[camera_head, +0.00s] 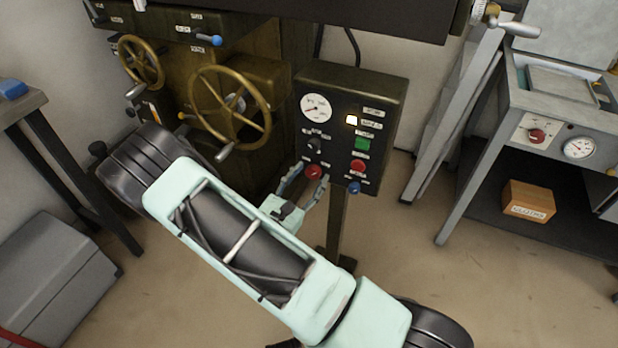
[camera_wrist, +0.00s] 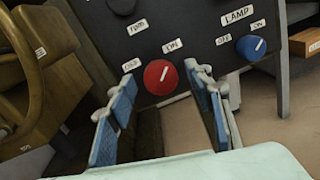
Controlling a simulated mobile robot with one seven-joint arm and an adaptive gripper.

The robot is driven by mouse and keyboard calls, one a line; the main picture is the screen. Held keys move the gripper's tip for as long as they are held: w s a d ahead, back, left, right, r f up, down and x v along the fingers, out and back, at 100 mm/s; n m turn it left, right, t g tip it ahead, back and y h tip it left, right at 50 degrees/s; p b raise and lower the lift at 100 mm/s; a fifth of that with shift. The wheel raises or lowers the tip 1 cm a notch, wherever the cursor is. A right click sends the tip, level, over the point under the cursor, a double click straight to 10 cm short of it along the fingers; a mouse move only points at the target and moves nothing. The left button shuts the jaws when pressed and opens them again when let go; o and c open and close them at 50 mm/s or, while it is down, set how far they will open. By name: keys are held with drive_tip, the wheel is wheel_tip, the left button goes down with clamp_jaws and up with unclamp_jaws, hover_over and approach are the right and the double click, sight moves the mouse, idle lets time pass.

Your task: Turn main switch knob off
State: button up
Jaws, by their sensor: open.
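The red knob (camera_wrist: 160,77) is on the front of a dark control panel (camera_head: 325,150). It sits between OFF and ON labels in the wrist view, and its white mark points to the upper right, toward ON. The knob also shows low on the panel in the head view (camera_head: 313,171). Whether a main switch label names it I cannot read. My gripper (camera_wrist: 163,92) is open, its blue-padded fingers either side of the red knob and apart from it in the picture. In the head view my gripper (camera_head: 311,181) is close in front of the panel's lower edge.
A blue lamp knob (camera_wrist: 251,47) is right of the red knob, near my right finger. The panel also has a green button (camera_head: 362,144), a red button (camera_head: 358,166) and a gauge (camera_head: 315,107). A brass handwheel (camera_head: 262,103) stands close on the left.

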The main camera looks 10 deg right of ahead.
drive_tip(key=c, duration=1.2)
drive_tip(key=shift+o, duration=0.2)
drive_tip(key=shift+n, duration=0.3)
drive_tip(key=n+p, duration=0.2)
drive_tip(key=n, duration=0.2)
drive_tip(key=shift+r, duration=0.1)
drive_tip(key=n+p, duration=0.2)
drive_tip(key=n, duration=0.2)
drive_tip(key=shift+n+t, duration=0.3)
drive_tip(key=shift+n, duration=0.1)
drive_tip(key=n+p, duration=0.1)
drive_tip(key=n, duration=0.3)
drive_tip(key=shift+n+t+p, duration=0.3)
drive_tip(key=shift+p, duration=0.1)
drive_tip(key=n, duration=0.2)
drive_tip(key=n+p, duration=0.1)
drive_tip(key=n, duration=0.1)
drive_tip(key=shift+f+n+y, duration=0.2)
drive_tip(key=shift+n+y, duration=0.1)
